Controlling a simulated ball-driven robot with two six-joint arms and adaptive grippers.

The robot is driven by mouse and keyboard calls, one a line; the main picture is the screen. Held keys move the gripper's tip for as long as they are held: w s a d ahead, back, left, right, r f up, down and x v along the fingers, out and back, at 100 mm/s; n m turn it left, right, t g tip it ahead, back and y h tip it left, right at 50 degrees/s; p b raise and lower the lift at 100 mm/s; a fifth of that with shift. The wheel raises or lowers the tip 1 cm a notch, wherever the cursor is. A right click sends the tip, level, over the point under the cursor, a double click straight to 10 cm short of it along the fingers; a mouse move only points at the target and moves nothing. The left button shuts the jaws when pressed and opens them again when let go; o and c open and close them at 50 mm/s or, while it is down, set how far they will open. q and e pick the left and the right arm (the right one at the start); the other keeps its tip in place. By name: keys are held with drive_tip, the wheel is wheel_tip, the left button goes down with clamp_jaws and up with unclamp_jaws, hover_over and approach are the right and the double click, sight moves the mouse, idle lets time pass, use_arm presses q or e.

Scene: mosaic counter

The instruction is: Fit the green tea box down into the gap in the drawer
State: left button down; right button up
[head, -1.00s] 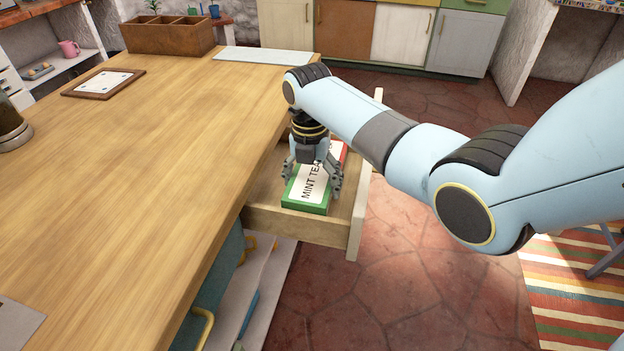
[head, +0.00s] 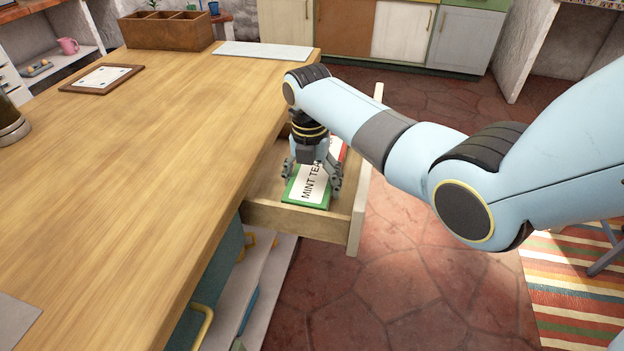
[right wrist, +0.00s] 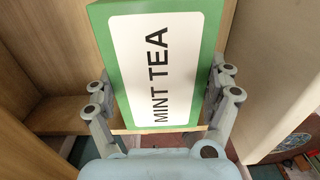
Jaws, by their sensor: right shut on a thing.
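The green tea box (head: 318,201), with a white label reading "MINT TEA", is in the open drawer (head: 295,221), near its near end. My right gripper (head: 312,178) points down from above and is shut on the box, with a finger on each side. In the right wrist view the box (right wrist: 112,40) lies between the two finger pairs (right wrist: 160,88), label facing the camera. The box's top shows about level with the drawer's near wall; its underside and the gap below are hidden. My left gripper is not in view.
A red item (head: 343,153) shows behind the gripper in the drawer, mostly hidden. The wooden counter (head: 150,150) borders the drawer on the left. A wooden organiser (head: 168,31), a framed card (head: 100,78) and a pale board (head: 262,50) are on it, away from the drawer.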

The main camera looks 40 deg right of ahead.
sight(312, 191)
drive_tip(key=shift+f+b, duration=1.15)
drive_tip(key=shift+f, duration=0.7)
idle(0.6)
drive_tip(key=o, duration=1)
drive_tip(key=shift+o, duration=0.2)
drive_tip(key=shift+r, duration=0.25)
wheel_tip(312, 191, up, 12)
drive_tip(key=shift+w+a+f, duration=0.1)
drive_tip(key=shift+w+f, duration=0.05)
drive_tip(key=shift+f, duration=0.05)
drive_tip(key=shift+f, duration=0.1)
